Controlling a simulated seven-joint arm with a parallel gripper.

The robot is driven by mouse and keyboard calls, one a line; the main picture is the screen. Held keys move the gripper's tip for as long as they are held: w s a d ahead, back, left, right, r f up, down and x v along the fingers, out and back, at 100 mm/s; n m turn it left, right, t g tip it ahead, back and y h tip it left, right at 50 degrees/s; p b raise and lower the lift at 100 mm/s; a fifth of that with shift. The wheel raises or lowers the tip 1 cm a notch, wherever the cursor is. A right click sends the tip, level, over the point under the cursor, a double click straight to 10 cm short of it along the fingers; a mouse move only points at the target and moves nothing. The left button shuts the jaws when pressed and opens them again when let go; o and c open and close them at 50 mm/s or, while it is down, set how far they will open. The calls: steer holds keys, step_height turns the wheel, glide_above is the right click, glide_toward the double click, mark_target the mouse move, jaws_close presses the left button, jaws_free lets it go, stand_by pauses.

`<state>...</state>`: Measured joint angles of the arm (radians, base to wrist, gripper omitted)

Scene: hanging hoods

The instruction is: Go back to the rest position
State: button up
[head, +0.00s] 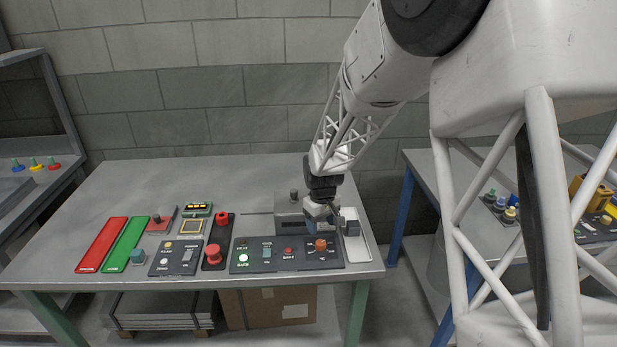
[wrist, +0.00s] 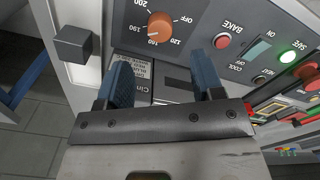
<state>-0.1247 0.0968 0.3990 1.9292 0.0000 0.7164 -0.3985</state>
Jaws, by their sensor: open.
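My gripper (head: 322,218) is over the right end of the metal table (head: 150,180), above a dark control panel (head: 260,262). In the wrist view its two blue fingers (wrist: 165,85) are apart, with nothing between them. The panel there shows an orange-brown dial (wrist: 161,27) with numbers and OFF, just beyond the fingertips. A red BAKE button (wrist: 222,41) and a lit green SAFE light (wrist: 288,57) also show. A dark square block (wrist: 75,44) is left of the fingers. Whether the fingers touch the panel cannot be told.
A grey box (head: 290,208) stands behind the panel, close to my gripper. Red (head: 102,245) and green (head: 125,245) strips, a smaller panel (head: 175,258) and a red button (head: 212,254) lie to the left. A second table (head: 420,165) is at right. The table's back left is clear.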

steer(key=s+d+r+m+t, duration=0.15)
steer(key=s+d+r, duration=0.25)
steer(key=s+r, duration=0.75)
steer(key=s+d+r+m+t, duration=0.1)
steer(key=s+d+r+m, duration=0.2)
steer(key=s+r, duration=0.9)
steer(key=s+d+f+m, duration=0.1)
steer(key=s+d, duration=0.1)
steer(key=s, duration=1.2)
steer(key=shift+s+f+m, duration=0.25)
steer(key=shift+s+m, duration=0.1)
steer(key=shift+s, duration=0.05)
steer(key=shift+c, duration=0.3)
